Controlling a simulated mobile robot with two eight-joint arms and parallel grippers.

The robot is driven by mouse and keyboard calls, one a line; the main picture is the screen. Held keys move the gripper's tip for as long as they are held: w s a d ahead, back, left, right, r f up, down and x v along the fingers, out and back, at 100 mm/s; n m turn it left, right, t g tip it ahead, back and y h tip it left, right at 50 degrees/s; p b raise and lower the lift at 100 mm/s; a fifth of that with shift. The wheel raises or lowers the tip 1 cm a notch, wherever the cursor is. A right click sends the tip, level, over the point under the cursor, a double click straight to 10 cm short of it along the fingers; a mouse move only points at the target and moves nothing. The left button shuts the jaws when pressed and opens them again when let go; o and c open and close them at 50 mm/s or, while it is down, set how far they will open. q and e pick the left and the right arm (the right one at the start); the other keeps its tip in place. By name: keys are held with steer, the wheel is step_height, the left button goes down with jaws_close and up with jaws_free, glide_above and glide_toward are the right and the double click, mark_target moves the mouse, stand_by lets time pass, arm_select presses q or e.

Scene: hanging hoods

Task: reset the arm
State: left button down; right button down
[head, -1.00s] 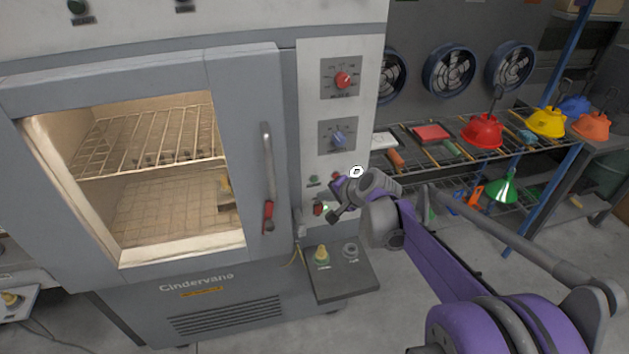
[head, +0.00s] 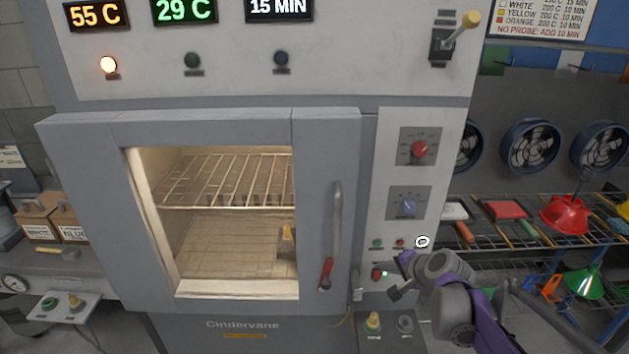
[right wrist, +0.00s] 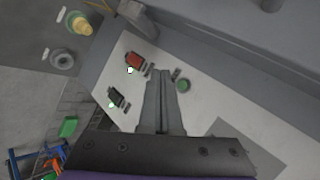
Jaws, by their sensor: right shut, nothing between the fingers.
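My right gripper (head: 396,291) is in front of the lower part of the oven's control panel (head: 388,236). In the right wrist view the gripper (right wrist: 158,80) has its two fingers together with nothing between them. Near its tips are a red rocker switch (right wrist: 134,60), a dark switch (right wrist: 117,97) and a green button (right wrist: 183,85). The red switch also shows in the head view (head: 377,273), beside a small green light. I cannot tell whether the fingertips touch the panel. My left gripper is not in view.
The grey oven (head: 80,200) has a closed windowed door with a red-tipped handle (head: 332,240). Its displays (head: 185,10) read 55 C, 29 C and 15 MIN. A wire shelf (head: 500,240) with a red hood (head: 565,215) stands at right. A small ledge (head: 388,343) juts out below the panel.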

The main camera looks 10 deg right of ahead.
steer(key=s+a+f+n+g, duration=0.2)
steer(key=s+a+n, duration=0.5)
steer(key=s+a, duration=0.5)
steer(key=s+a+f+n+g, duration=0.1)
steer(key=s+f+n, duration=0.1)
steer(key=s, duration=0.5)
steer(key=s+a+f+n+g+h, duration=0.1)
steer(key=s+a+f+n, duration=0.1)
steer(key=s, duration=0.5)
steer(key=f+n, duration=0.1)
steer(key=n, duration=0.1)
steer(key=shift+n+h, duration=0.3)
steer(key=shift+n, duration=0.1)
